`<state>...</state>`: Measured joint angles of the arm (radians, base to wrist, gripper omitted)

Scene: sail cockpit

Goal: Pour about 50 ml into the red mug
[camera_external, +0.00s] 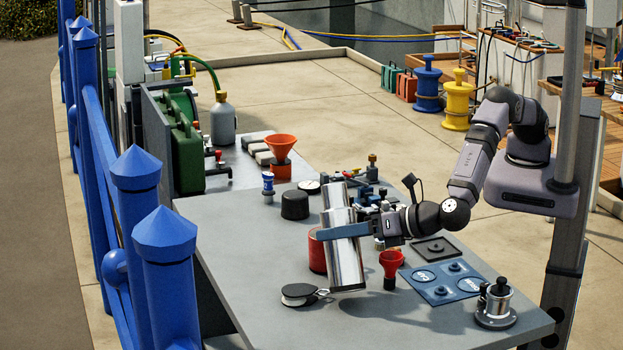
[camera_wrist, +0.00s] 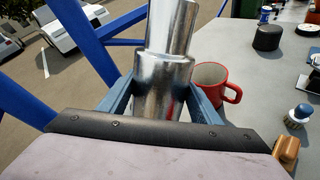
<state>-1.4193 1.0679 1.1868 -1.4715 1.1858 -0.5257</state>
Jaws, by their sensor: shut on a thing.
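My gripper (camera_external: 342,231) is shut on a shiny metal flask (camera_external: 346,262), its blue fingers on either side of the body. The flask also shows between the fingers in the wrist view (camera_wrist: 165,75). It is held above the grey table, close to upright with a slight tilt. The red mug (camera_external: 316,252) stands on the table just behind the flask and is partly hidden by it in the external view. In the wrist view the red mug (camera_wrist: 232,92) is right of the flask, with its handle to the right and its pale inside showing. I cannot tell whether it holds liquid.
A black-and-white round block (camera_external: 300,294) lies left of the flask. A black cap (camera_external: 295,205) stands behind. The table's front is mostly clear.

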